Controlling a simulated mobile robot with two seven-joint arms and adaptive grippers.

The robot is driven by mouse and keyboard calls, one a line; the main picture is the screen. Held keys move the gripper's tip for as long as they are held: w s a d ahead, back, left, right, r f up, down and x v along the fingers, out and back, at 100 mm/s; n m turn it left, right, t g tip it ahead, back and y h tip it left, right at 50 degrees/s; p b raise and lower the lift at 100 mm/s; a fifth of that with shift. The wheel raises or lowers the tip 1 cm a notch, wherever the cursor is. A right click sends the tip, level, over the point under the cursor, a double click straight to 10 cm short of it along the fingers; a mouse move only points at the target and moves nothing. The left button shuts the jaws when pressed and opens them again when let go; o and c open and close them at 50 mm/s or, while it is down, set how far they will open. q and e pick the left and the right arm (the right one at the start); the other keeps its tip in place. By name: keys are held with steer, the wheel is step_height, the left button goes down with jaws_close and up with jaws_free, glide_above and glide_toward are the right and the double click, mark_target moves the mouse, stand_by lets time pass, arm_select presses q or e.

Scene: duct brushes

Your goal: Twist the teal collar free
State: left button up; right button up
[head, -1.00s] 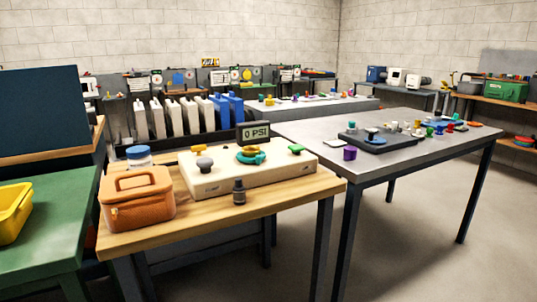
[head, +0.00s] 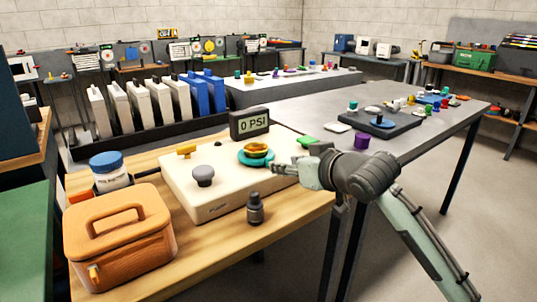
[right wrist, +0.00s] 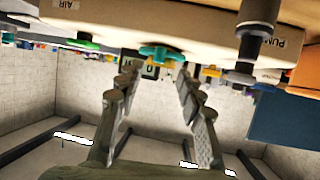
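The teal collar (head: 257,160) sits on top of the cream panel box (head: 215,205), under a yellow-orange fitting (head: 257,148). My right gripper (head: 282,169) is just to the right of the collar in the head view, with its fingers pointing at it. In the right wrist view the two fingers stand apart with nothing between them, so the right gripper (right wrist: 157,72) is open. The teal collar (right wrist: 161,53) shows beyond the fingertips there, apparently apart from them. My left gripper is not in view.
On the box are a grey knob (head: 204,175), a yellow handle (head: 186,150), a green knob (head: 307,141) and a display (head: 249,124) reading 0 PSI. A dark fitting (head: 255,208), an orange case (head: 120,238) and a blue-lidded jar (head: 110,172) stand close by on the wooden bench.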

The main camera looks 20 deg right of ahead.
mark_target(274, 174)
steer(key=x, duration=0.7)
steer(key=shift+w, duration=0.1)
steer(key=shift+c, duration=0.5)
steer(key=c, duration=0.5)
steer(key=shift+c, duration=1.1)
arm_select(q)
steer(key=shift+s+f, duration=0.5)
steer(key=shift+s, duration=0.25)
arm_select(e)
jaws_close()
